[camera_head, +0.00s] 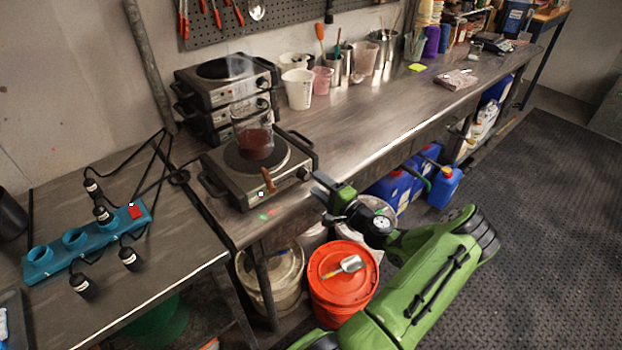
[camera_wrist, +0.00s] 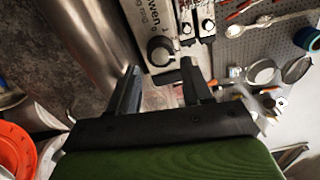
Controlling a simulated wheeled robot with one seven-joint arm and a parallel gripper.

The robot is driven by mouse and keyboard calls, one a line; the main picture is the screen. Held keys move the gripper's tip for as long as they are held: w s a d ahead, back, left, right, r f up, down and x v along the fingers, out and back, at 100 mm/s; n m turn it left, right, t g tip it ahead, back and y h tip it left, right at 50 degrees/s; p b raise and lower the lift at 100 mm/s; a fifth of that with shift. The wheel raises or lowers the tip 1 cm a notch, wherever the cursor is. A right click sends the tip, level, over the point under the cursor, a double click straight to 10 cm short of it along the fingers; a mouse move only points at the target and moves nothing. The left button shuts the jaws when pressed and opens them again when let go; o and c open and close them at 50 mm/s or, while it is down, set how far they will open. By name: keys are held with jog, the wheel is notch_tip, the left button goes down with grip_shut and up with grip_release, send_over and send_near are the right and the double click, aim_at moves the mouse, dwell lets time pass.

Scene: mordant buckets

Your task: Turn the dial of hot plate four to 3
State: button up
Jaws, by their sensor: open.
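A single hot plate (camera_head: 240,188) stands at the front of the metal bench, with a glass beaker (camera_head: 254,142) of dark red liquid on its round plate. Its black round dial (camera_head: 303,174) is on the front face near the right end. A dial (camera_wrist: 160,50) shows large in the wrist view, just beyond the fingertips. My gripper (camera_head: 322,188) is in front of the hot plate's right end; in the wrist view my gripper (camera_wrist: 160,77) is open and empty, its fingers apart on either side below the dial. I cannot read the dial's setting or tell which plate is number four.
More hot plates (camera_head: 225,85) are stacked behind. Cups and jugs (camera_head: 298,90) stand along the wall. A red bucket (camera_head: 342,275) and blue canisters (camera_head: 390,187) are below the bench. A teal socket strip (camera_head: 85,243) lies left.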

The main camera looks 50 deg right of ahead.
jog(key=v, duration=1.1)
jog(key=shift+s, duration=0.25)
jog(key=shift+w+a, duration=0.1)
jog(key=w+a+r+n+g+y, duration=0.25)
jog(key=w+a+n+g, duration=0.2)
jog(key=a, duration=0.25)
jog(key=w+a+r+n+g+y+p, duration=0.1)
jog(key=w+a+n+g+y, duration=0.3)
jog(key=a, duration=0.3)
jog(key=w+a+r+n+g+y, duration=0.2)
jog(key=w+a+n+g+y, duration=0.1)
jog(key=a+n, duration=0.4)
jog(key=s+a+r+n+g+h, duration=0.35)
jog(key=a+r, duration=0.35)
jog(key=a, duration=0.3)
jog(key=s+a+r+n+t+h, duration=0.2)
jog(key=s+a+r, duration=0.4)
jog(key=s, duration=0.4)
jog(key=shift+r+n+t+p, duration=0.4)
jog(key=shift+r+n+t, duration=0.1)
jog(key=shift+r, duration=0.25)
